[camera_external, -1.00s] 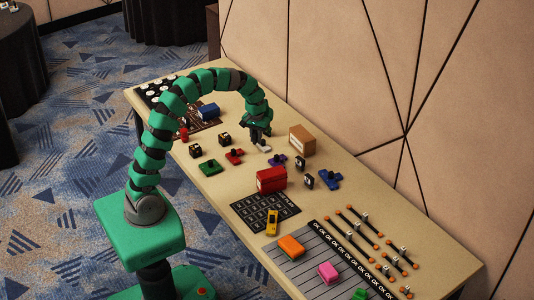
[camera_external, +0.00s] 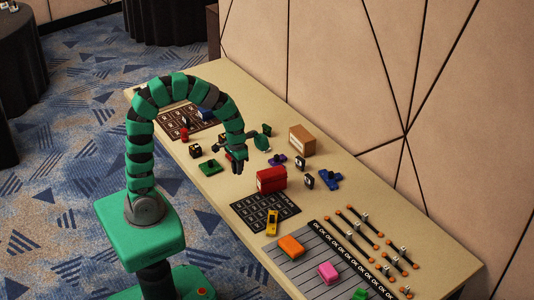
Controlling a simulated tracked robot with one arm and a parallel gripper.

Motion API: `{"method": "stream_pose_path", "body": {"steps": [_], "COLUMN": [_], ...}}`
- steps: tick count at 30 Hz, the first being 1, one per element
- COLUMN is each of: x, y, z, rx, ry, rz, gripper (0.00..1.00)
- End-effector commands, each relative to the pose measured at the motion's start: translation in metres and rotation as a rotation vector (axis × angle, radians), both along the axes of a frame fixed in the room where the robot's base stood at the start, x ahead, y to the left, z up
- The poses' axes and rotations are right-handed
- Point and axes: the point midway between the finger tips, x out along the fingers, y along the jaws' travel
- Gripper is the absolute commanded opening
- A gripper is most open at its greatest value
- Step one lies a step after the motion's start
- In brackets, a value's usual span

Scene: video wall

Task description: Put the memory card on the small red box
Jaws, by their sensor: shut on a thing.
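My gripper (camera_external: 237,168) hangs over the middle of the table, left of the red box and above a small red piece. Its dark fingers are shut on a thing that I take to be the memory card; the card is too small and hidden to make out. The red box (camera_external: 271,179) has a pale label on its front and stands on the table to the right of my gripper, apart from it. Its top looks clear.
A brown box (camera_external: 302,139) stands at the back edge. A blue piece (camera_external: 330,179), a purple piece (camera_external: 277,159) and a green piece (camera_external: 209,166) lie nearby. A black printed mat (camera_external: 266,210) with a yellow car (camera_external: 272,222) lies in front of the red box.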

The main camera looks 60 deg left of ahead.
Motion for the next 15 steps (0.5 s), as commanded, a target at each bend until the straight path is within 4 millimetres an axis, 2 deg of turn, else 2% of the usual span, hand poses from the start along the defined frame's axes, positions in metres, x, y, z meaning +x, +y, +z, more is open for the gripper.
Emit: {"method": "stream_pose_path", "body": {"steps": [15], "x": [0.088], "y": [-0.014], "z": [-0.010], "rx": [-0.001], "ry": [0.000], "rz": [0.001], "gripper": [0.00]}}
